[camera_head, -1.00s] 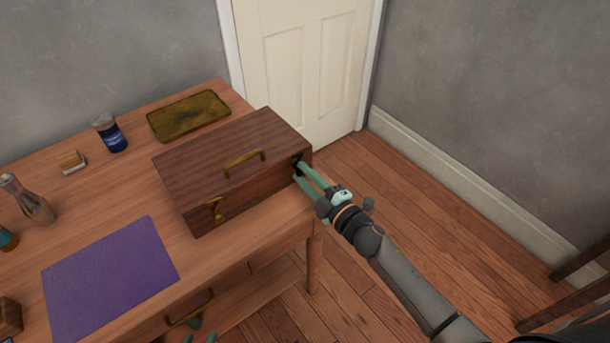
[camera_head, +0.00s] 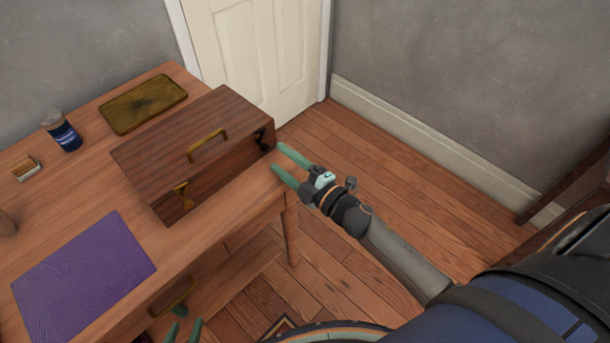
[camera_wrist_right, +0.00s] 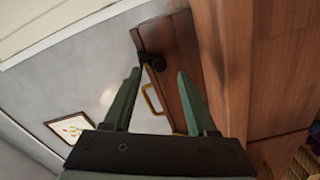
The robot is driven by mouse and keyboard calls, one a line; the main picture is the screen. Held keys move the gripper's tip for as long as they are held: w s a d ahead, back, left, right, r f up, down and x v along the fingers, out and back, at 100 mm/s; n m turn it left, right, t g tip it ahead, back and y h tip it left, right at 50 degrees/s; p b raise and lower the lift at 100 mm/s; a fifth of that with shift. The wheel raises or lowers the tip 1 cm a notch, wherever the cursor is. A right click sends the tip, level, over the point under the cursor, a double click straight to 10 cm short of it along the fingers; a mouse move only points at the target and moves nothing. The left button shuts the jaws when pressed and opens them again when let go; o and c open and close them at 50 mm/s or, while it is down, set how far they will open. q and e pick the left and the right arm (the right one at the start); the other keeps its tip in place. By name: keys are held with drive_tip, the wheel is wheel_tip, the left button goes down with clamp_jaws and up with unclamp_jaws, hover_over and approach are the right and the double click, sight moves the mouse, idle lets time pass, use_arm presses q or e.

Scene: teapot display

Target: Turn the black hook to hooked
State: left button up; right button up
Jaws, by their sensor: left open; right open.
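The black hook (camera_head: 262,136) is on the right end of a dark wooden box (camera_head: 190,150), near its upper edge. It is small, and I cannot tell whether it is hooked. My right gripper (camera_head: 277,157) is open and empty, just right of the box end and apart from the hook. In the right wrist view the hook (camera_wrist_right: 155,62) shows as a dark shape beyond and between the open fingers (camera_wrist_right: 158,74). My left gripper (camera_head: 184,330) is open at the bottom edge, in front of the table, mostly out of frame.
Floor right of the table is clear.

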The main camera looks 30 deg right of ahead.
drive_tip(key=v, duration=0.8)
drive_tip(key=shift+r, duration=0.1)
drive_tip(key=s+a+f+m+g+h+p, duration=0.1)
drive_tip(key=s+f+m+g+h+p, duration=0.1)
drive_tip(key=s+m, duration=0.5)
drive_tip(key=s+a+f+m+g+h+p, duration=0.1)
drive_tip(key=s+a+f+m+g+p, duration=0.1)
drive_tip(key=s+f+m+g+p, duration=0.3)
drive_tip(key=s+m+p, duration=0.1)
drive_tip(key=m+p, duration=0.1)
drive_tip(key=m, duration=0.1)
drive_tip(key=shift+s+f+g+h, duration=0.15)
drive_tip(key=shift+s+g+h, duration=0.15)
drive_tip(key=shift+s+h, duration=0.1)
drive_tip(key=shift+a, duration=0.1)
